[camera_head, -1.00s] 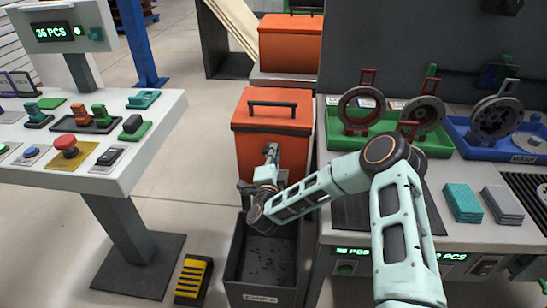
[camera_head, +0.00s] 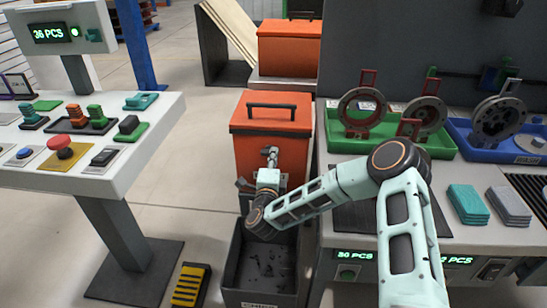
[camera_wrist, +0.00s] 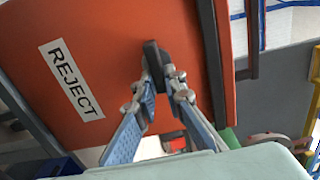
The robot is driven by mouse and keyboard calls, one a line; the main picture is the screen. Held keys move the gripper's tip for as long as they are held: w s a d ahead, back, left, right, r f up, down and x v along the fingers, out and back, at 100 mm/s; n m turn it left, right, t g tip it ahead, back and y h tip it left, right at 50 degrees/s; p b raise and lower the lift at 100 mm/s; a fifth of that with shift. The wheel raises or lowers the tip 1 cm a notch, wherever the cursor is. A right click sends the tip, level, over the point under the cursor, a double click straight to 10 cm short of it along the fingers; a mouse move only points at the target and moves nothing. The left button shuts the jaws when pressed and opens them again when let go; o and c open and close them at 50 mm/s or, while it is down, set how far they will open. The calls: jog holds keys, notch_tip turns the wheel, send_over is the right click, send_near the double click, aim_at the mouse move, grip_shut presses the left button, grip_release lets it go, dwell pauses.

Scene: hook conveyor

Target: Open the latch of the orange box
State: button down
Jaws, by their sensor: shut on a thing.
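The near orange box (camera_head: 245,150) stands in the middle of the head view, its lid shut and a black bar handle (camera_head: 278,106) on top. My gripper (camera_head: 270,156) is at the box's front face. In the wrist view the orange face bears a white REJECT label (camera_wrist: 71,79). A small dark latch piece (camera_wrist: 152,52) projects from the face, and my fingertips (camera_wrist: 159,72) are shut on it, the fingers slanting together. In the head view my gripper and wrist hide the latch.
A dark open bin (camera_head: 240,270) stands below my wrist. A white control desk (camera_head: 140,150) is left, a worktable with a green tray (camera_head: 440,150) and a blue tray (camera_head: 480,150) right. A second orange box (camera_head: 290,45) stands behind.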

jog(key=c, duration=2)
grip_release()
jog(key=s, duration=1.2)
jog(key=shift+a, duration=0.2)
